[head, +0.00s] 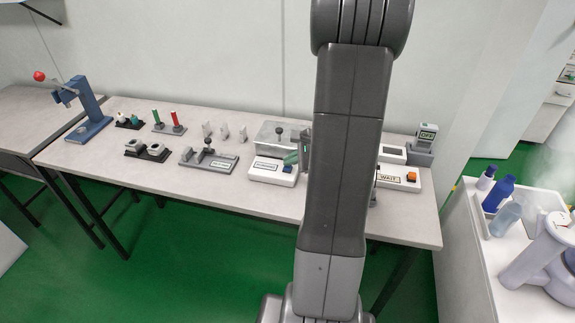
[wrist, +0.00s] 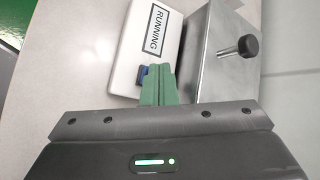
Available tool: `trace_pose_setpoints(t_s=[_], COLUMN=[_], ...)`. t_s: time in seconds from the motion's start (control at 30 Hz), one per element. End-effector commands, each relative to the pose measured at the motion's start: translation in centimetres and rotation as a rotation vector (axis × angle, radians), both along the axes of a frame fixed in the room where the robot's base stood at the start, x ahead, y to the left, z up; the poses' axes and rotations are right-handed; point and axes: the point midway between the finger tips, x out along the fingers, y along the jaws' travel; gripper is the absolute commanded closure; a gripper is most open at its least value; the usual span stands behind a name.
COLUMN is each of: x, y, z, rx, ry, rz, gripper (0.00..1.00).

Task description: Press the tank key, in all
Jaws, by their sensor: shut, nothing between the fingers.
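A white box with a label reading RUNNING (wrist: 143,30) lies just ahead of my gripper in the wrist view. It also shows in the head view (head: 262,176). A blue key (wrist: 141,76) is on its edge, partly hidden by my fingers. My gripper (wrist: 160,68) has its green fingers shut together, empty, with the tips at the blue key; I cannot tell whether they touch it. In the head view my gripper (head: 291,157) is over the right part of this box. A grey metal tank (wrist: 213,60) with a black knob (wrist: 246,47) stands beside it.
Right of my arm are a white box labelled WAIT (head: 388,177) with an orange key (head: 411,177) and a tester labelled OFF (head: 427,135). Left on the table (head: 215,187) are a grey clamp fixture (head: 208,160), small sockets and a blue press (head: 88,110).

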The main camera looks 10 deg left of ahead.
Motion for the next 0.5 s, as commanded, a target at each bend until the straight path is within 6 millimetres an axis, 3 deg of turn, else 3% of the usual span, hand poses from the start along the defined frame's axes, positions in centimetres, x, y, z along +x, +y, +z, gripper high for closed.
trace_pose_setpoints(t_s=[0.5], x=[0.0], y=[0.0], z=[1.8], rx=[0.000], ry=[0.000], rz=[0.000], gripper=[1.00])
